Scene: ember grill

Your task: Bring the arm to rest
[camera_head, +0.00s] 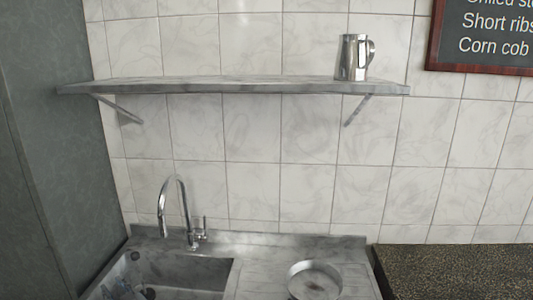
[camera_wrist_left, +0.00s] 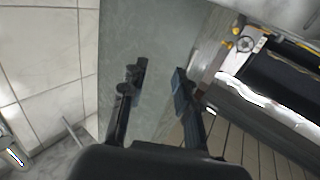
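My left gripper (camera_wrist_left: 157,88) shows in the left wrist view. Its two dark fingers are apart, with nothing between them. A grey-green panel lies behind the fingers. I cannot make out the left gripper clearly in the head view. My right gripper is in neither view.
In the head view, a wall shelf (camera_head: 225,88) carries a metal pitcher (camera_head: 349,58). Below are a sink (camera_head: 190,270) with a tall faucet (camera_head: 163,205), a round metal pan (camera_head: 315,282) and a dark speckled counter (camera_head: 460,270). The wrist view shows plank flooring (camera_wrist_left: 240,135).

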